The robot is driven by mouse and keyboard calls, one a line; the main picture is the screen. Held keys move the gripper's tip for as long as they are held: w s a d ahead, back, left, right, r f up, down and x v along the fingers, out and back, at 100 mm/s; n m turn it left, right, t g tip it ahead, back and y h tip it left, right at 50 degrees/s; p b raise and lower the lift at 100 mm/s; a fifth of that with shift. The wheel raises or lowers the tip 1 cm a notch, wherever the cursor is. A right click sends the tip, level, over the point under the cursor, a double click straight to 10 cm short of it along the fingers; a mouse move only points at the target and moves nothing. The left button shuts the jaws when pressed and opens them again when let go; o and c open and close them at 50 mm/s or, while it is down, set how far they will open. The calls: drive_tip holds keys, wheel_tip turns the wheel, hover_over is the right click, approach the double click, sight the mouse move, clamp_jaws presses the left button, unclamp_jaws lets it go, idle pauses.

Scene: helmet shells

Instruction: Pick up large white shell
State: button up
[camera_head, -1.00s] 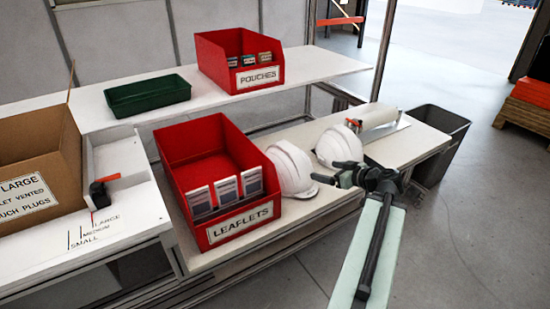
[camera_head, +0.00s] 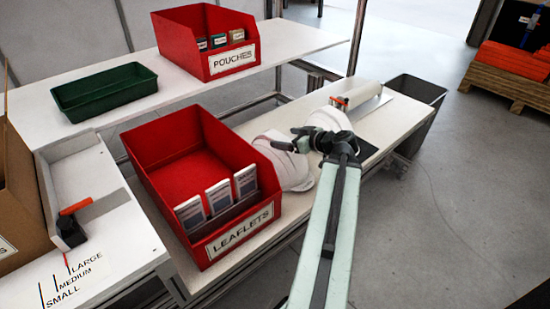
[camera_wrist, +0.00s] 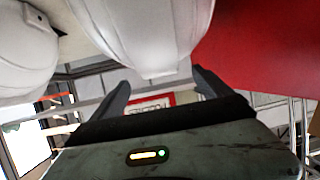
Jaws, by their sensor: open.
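Two white helmet shells sit on the bench right of the red leaflets bin. The nearer white shell (camera_head: 293,174) is beside the bin, and the farther white shell (camera_head: 328,117) is behind my wrist. I cannot tell which is the large one. My gripper (camera_head: 289,139) is open, over the nearer shell in the head view, and hides part of both. In the wrist view, my gripper (camera_wrist: 163,88) has its fingers apart, with the nearer shell (camera_wrist: 145,35) above and between them. The farther shell (camera_wrist: 25,50) is at the left. Contact is unclear.
The red leaflets bin (camera_head: 160,190) stands close left of the shells; its wall (camera_wrist: 255,40) fills the wrist view's right. A roll (camera_head: 352,97) lies behind the shells. A pouches bin (camera_head: 185,45) and green tray (camera_head: 105,95) are on the shelf. A grey bin (camera_head: 418,92) stands right.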

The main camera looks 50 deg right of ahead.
sight(278, 137)
drive_tip(key=b+x, duration=0.1)
drive_tip(key=x, duration=0.4)
drive_tip(key=shift+w+a+b, duration=0.15)
drive_tip(key=shift+w+b, duration=0.15)
drive_tip(key=shift+b, duration=0.05)
drive_tip(key=shift+s+r, duration=0.1)
drive_tip(key=shift+c, duration=0.3)
drive_tip(key=shift+s, duration=0.1)
clamp_jaws()
